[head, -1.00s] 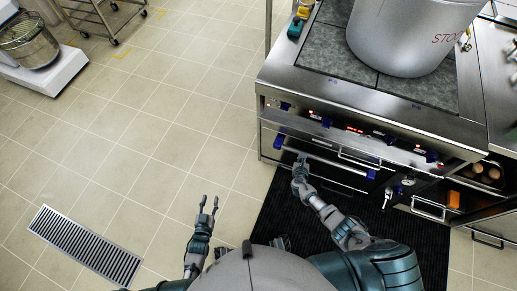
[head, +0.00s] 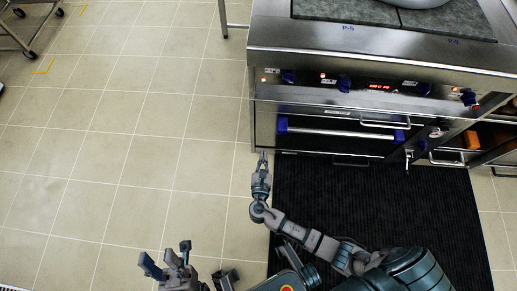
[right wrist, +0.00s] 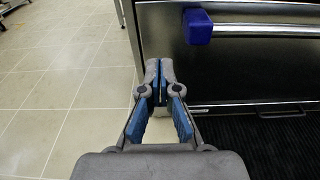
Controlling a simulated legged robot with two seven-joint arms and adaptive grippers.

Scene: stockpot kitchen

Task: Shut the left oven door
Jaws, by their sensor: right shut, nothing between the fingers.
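The left oven door (head: 345,145) is a dark panel low in the steel range, with a steel handle bar (head: 340,131) ending in blue caps. It stands upright and looks flush with the front; I cannot tell whether a small gap is left. In the right wrist view the door (right wrist: 250,70) and one blue cap (right wrist: 198,27) are right of the fingers. My right gripper (head: 262,158) is shut and empty, by the range's lower left corner; its fingertips also show in the right wrist view (right wrist: 159,68). My left gripper (head: 166,258) is open and empty, low over the floor.
Knobs and a lit display (head: 380,88) line the panel above the door. A black mat (head: 380,205) lies before the range. Tiled floor (head: 130,140) is clear to the left. A wheeled rack (head: 28,30) stands at the far left. Another compartment (head: 495,132) is at right.

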